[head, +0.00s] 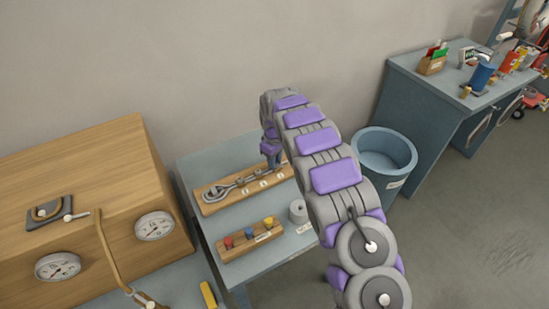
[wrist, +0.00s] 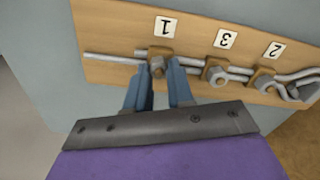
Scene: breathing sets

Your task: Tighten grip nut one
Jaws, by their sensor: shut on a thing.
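The wooden board with the wire rope and clamps (head: 212,205) lies on the blue-grey table in the head view. In the wrist view, nut one (wrist: 158,68) sits on the clamp beside the label "1" (wrist: 163,27). My gripper (wrist: 160,72) is shut on nut one, with a blue finger on each side of it. The nut by label "3" (wrist: 215,74) and the nut by label "2" (wrist: 264,82) are to the right, apart from the fingers. In the head view my gripper (head: 272,160) is at the board's right end, and my arm partly hides that area.
A wooden block with red, blue and yellow knobs (head: 249,242) and a grey roll (head: 298,211) are on the table's near side. A wooden cabinet with gauges (head: 100,160) stands left. A blue bin (head: 384,152) and a workbench (head: 430,100) are right.

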